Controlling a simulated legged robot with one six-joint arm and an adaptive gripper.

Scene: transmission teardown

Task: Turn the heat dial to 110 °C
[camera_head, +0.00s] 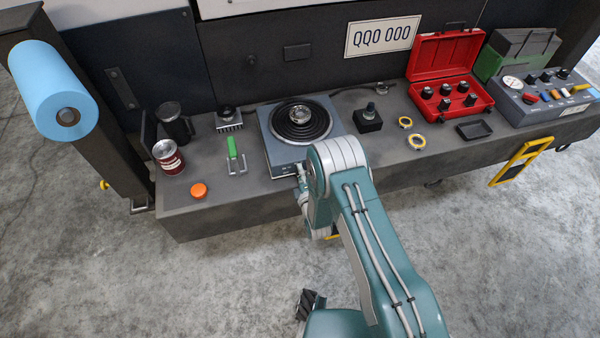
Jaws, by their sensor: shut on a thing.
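The heater (284,157) is a grey-blue box with a round dark hot plate on top, standing on the middle of the bench. A silvery round part sits at the centre of the plate. The heater's front face looks toward me and is partly covered by my arm. My gripper (300,173) is at that front face, shut on the heat dial. The dial itself is hidden by the gripper, and its setting cannot be read.
On the dark bench (215,208), a green-handled tool (233,148), an orange cap (199,190) and a red-labelled can (168,157) stand left of the heater.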

